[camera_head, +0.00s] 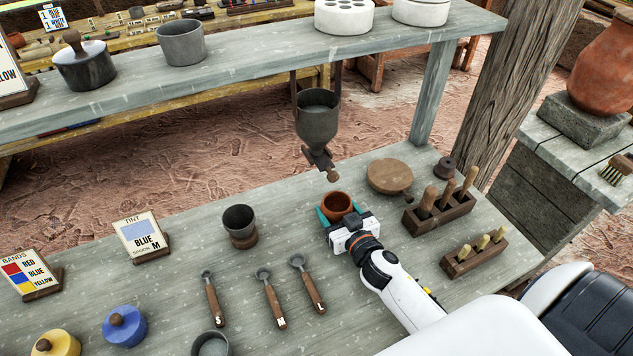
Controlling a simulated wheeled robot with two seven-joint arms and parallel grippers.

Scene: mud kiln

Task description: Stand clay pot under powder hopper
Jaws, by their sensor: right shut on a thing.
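The clay pot (337,202) is a small orange-brown open bowl, upright at the middle of the bench. My right gripper (338,214) has its teal fingers on both sides of the pot and is shut on it. The gripper body hides the pot's near side and base, so I cannot tell whether it touches the bench. The powder hopper (318,122) is a grey funnel hanging from the upper shelf, with a brown knob at its spout. In the picture the pot is just below and slightly right of the spout. My left gripper is not in view.
A round wooden board (389,176) and a tool block (438,213) stand right of the pot. A dark cup (240,222) stands left. Several spoons (269,295) lie in front. The upper shelf (250,66) runs above the bench. Bare bench lies between cup and pot.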

